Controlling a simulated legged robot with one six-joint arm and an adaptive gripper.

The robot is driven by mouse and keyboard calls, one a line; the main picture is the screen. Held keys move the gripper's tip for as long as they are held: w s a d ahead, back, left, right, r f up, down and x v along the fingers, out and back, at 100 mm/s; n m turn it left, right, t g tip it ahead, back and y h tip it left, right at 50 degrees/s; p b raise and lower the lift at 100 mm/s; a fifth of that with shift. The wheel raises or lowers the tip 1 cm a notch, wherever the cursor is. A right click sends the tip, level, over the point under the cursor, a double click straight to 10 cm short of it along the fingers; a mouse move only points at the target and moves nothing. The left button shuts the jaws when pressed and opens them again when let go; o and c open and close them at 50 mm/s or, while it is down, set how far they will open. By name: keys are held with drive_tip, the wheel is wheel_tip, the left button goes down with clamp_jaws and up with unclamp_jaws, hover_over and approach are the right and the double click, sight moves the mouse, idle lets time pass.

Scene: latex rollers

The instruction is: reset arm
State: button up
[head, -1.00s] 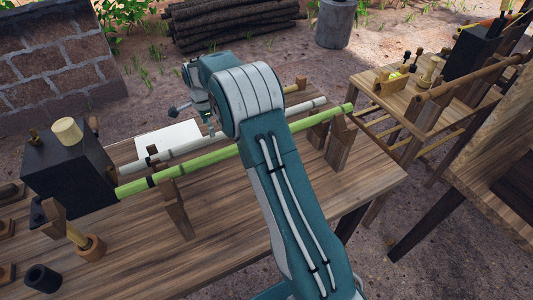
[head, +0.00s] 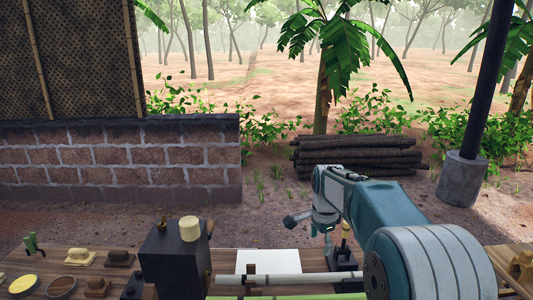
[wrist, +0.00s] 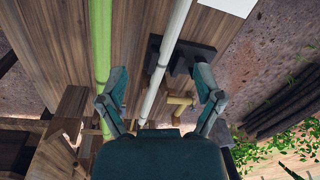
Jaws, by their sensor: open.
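My arm (head: 385,215) reaches forward over the table on the right side of the head view. My gripper (wrist: 158,98) is open and empty in the wrist view, its two fingers spread wide. A white roller (wrist: 165,60) runs below and between the fingers; whether they touch it cannot be told. A green roller (wrist: 100,45) lies alongside, by the left finger. Both rollers also show at the bottom of the head view, the white one (head: 305,279) behind the green one, partly hidden by my arm.
The wooden table (head: 225,259) holds a dark block (head: 172,265), a white sheet (head: 267,262) and several small items at left. A brick wall (head: 120,160) and stacked logs (head: 355,155) stand beyond. The space above the table's left part is clear.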

drive_tip(key=s+r+n+t, duration=0.2)
drive_tip(key=s+r+n, duration=0.25)
drive_tip(key=s, duration=0.75)
drive_tip(key=s+r+n+t, duration=0.1)
drive_tip(key=s+r+n, duration=0.4)
drive_tip(key=s, duration=0.7)
drive_tip(key=s+f+n+t, duration=0.1)
drive_tip(key=s+f+n, duration=0.3)
drive_tip(key=s, duration=0.4)
drive_tip(key=shift+s+f+n, duration=0.25)
drive_tip(key=shift+f+n, duration=0.05)
drive_tip(key=shift+n, duration=0.15)
